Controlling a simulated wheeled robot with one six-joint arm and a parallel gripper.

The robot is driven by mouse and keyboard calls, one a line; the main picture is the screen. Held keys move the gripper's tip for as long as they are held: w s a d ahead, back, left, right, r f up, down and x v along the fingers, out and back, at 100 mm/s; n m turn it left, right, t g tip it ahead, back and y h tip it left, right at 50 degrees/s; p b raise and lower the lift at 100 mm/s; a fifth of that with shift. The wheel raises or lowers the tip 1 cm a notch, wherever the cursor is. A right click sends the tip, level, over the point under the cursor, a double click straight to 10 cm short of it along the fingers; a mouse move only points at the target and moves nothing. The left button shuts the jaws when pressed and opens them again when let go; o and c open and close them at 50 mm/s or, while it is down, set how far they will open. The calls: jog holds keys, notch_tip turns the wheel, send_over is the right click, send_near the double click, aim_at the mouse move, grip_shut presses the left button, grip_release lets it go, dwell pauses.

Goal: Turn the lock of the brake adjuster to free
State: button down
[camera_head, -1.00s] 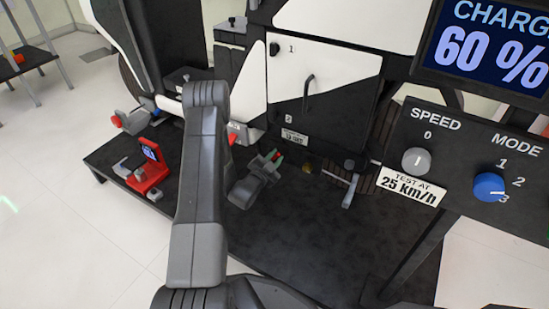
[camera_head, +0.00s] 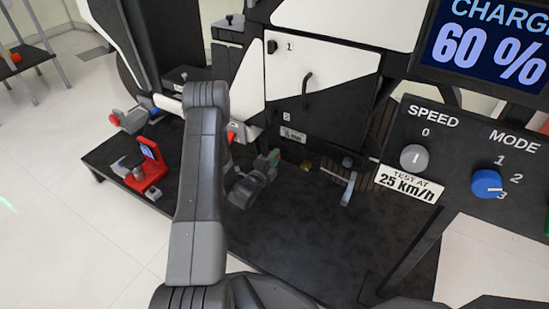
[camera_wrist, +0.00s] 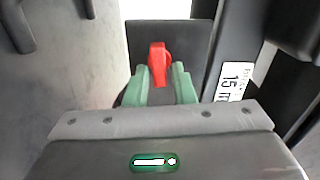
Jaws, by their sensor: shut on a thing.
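The lock of the brake adjuster is a small red lever (camera_wrist: 159,62). In the wrist view it stands upright against a dark plate (camera_wrist: 192,40). My gripper (camera_wrist: 160,78) has a green fingertip on each side of the lever's lower part and is shut on it. The lever's upper end shows above the fingertips; its base is hidden by my gripper. In the head view my gripper (camera_head: 273,156) is low at the front of the rig, below the white panel. The lock cannot be made out clearly there.
In the head view, a pedal-like lever (camera_head: 348,188) stands right of my gripper. A red device (camera_head: 146,172) sits on the black platform (camera_head: 275,250) at left. The control panel (camera_head: 470,160) is at right.

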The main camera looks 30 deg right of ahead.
jog(key=shift+f+m, duration=0.15)
jog(key=shift+m, duration=0.35)
jog(key=c, duration=1.4)
grip_release()
jog(key=shift+c, duration=0.2)
jog(key=shift+a, duration=0.15)
jog(key=p+v, duration=0.3)
jog(key=v, duration=1)
jog(key=shift+s+a+p, duration=0.25)
jog(key=shift+p, duration=0.05)
jog(key=shift+d, duration=0.1)
jog(key=b+x, duration=0.3)
jog(key=x, duration=1)
jog(key=shift+w+d+b, duration=0.25)
jog(key=shift+d+b, duration=0.05)
